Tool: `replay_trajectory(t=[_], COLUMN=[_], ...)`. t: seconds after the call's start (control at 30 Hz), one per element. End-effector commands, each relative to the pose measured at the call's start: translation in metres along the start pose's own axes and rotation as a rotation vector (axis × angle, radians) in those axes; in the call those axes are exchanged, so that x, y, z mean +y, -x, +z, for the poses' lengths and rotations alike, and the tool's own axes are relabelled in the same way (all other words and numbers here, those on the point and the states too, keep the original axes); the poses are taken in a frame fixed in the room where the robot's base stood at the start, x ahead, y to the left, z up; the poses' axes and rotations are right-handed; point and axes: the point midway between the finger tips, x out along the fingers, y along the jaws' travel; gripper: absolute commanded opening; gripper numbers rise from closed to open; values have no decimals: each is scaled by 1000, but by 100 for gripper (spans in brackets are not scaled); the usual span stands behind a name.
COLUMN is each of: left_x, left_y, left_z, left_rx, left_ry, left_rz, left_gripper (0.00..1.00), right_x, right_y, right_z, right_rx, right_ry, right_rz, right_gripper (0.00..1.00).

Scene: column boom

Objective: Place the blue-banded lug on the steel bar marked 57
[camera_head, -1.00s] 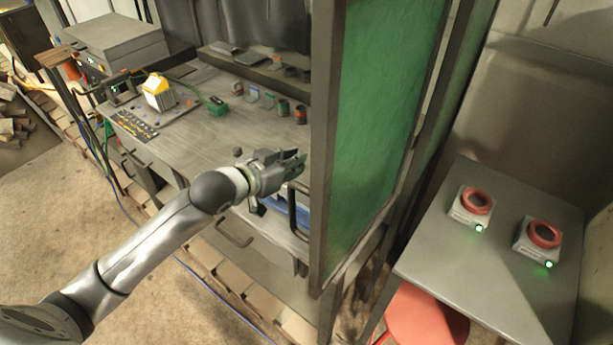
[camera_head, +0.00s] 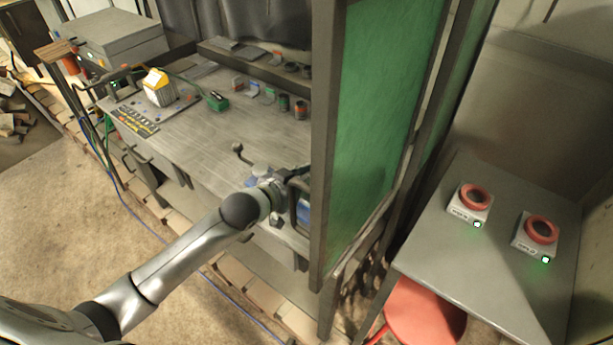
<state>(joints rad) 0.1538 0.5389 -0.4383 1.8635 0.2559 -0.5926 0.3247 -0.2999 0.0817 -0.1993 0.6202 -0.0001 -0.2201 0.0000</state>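My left gripper (camera_head: 292,180) is over the front right part of the grey workbench (camera_head: 195,135), beside the dark post of the green screen. Its fingers are partly hidden by the post and the dark frame there, so their opening is unclear. A row of small cylindrical pieces with coloured bands stands at the back of the bench. Among them are a green-banded piece (camera_head: 283,102) and an orange-banded piece (camera_head: 301,109). I cannot pick out a blue-banded lug or a steel bar marked 57. Something blue (camera_head: 303,212) shows below the gripper. My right gripper is out of view.
The green screen (camera_head: 385,120) stands close to the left gripper's right. A dark-knobbed lever (camera_head: 238,148) rises behind the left wrist. A yellow-topped device (camera_head: 158,88) stands on the bench. Two red-ringed boxes with green lights sit on the right table (camera_head: 470,280).

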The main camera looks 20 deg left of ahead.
Motion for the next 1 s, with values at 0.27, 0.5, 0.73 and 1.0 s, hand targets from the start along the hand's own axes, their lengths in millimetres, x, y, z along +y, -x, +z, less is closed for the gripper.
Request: replay_trajectory(t=[0.27,0.5,0.73,1.0], left_x=[0,0,0,0], left_y=[0,1,26,78], left_z=[0,-3,0,1], left_rx=[-1,0,-2,-3], left_ry=[1,0,-1,-1], left_rz=[0,0,0,0], left_gripper=[36,36,36,36], right_x=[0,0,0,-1], right_y=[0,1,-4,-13], right_z=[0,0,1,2], right_rx=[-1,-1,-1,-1], right_ry=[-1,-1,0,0], right_rz=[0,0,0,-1], right_gripper=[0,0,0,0])
